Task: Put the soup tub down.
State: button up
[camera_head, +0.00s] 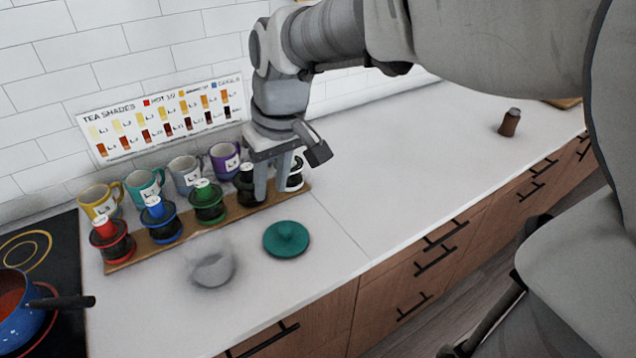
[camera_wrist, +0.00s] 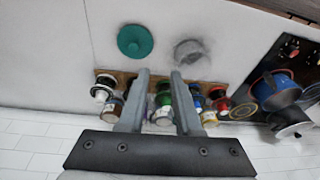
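No thing is plainly recognisable as a soup tub. A pale, see-through round vessel (camera_head: 212,268) stands on the counter at the front left, and it may be the tub; it also shows in the wrist view (camera_wrist: 190,52). My gripper (camera_head: 273,197) points down over the right part of the wooden rack, behind and to the right of the vessel. In the wrist view its two fingers (camera_wrist: 160,72) are apart, with nothing visibly held between them. Black-and-white pieces on the rack are partly hidden behind the fingers in the head view.
A teal round lid-like thing (camera_head: 287,240) lies right of the vessel. The wooden rack (camera_head: 125,262) carries several coloured-lid pieces, with mugs (camera_head: 146,188) behind. A blue pot (camera_head: 18,325) is on the dark hob at left. A brown shaker (camera_head: 509,122) stands right; the right counter is mostly clear.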

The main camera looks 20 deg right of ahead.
jog(key=s+d+r+m+t, duration=0.1)
jog(key=s+d+m, duration=0.1)
jog(key=s, duration=0.4)
jog(key=s+d+m+t+h, duration=0.1)
jog(key=s+d+t, duration=0.1)
jog(key=s+d, duration=0.3)
jog(key=shift+s+r+m, duration=0.35)
jog(key=shift+s+m, duration=0.05)
jog(key=shift+s, duration=0.8)
jog(key=shift+a, duration=0.1)
